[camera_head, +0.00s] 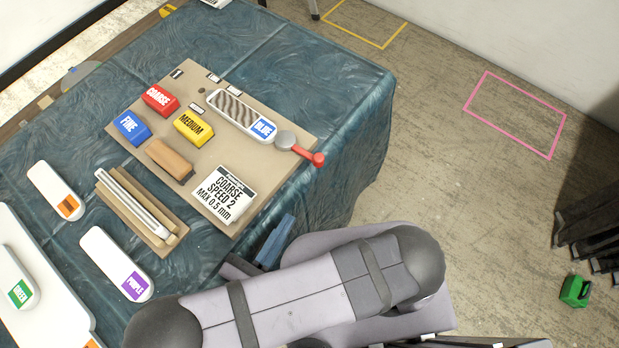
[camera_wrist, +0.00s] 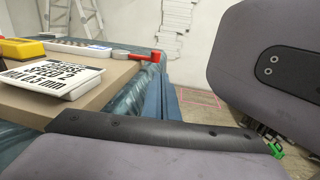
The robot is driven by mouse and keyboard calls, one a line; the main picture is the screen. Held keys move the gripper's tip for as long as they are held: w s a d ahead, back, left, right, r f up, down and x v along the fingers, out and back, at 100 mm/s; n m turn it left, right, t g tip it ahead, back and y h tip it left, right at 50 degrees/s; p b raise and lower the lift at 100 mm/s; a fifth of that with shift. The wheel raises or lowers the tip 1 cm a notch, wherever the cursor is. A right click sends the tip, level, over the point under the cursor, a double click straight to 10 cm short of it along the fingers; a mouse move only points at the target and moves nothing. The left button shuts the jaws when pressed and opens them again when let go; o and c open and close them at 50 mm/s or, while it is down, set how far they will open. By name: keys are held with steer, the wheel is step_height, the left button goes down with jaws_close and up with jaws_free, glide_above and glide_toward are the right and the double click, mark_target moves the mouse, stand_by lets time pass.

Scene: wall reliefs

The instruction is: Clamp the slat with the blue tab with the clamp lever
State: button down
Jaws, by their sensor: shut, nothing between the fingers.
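The slat with the blue tab (camera_head: 237,112) lies on the tan board, its grey patterned face up and its BLUE end toward the clamp; its white edge also shows in the wrist view (camera_wrist: 78,47). The clamp lever (camera_head: 307,155) has a grey round hub beside the blue end and a red handle pointing right, away from the slat, over the board's edge. Its red handle also shows in the wrist view (camera_wrist: 146,57). I cannot tell whether the hub touches the slat. My gripper (camera_head: 287,221), with blue fingers, is shut and empty in front of the board, apart from the lever; it also shows in the wrist view (camera_wrist: 162,72).
The tan board (camera_head: 205,185) carries red, blue and yellow blocks, a brown block and a COARSE SPEED 2 card (camera_head: 223,193). Slats with orange, purple (camera_head: 115,262) and green tabs lie left, near a slotted wooden holder (camera_head: 140,205). Open floor lies right of the table.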

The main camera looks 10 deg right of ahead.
mark_target(317, 164)
steer(key=shift+s+a+n+t, duration=0.2)
steer(key=shift+a+n+t, duration=0.1)
steer(key=shift+n+t, duration=0.15)
steer(key=x, duration=1.4)
steer(key=shift+a+p, duration=0.1)
steer(key=shift+p, duration=0.2)
steer(key=shift+w+d, duration=0.35)
steer(key=shift+w, duration=0.1)
steer(key=s+d+v, duration=0.1)
steer(key=v, duration=1.3)
steer(key=shift+d, duration=0.25)
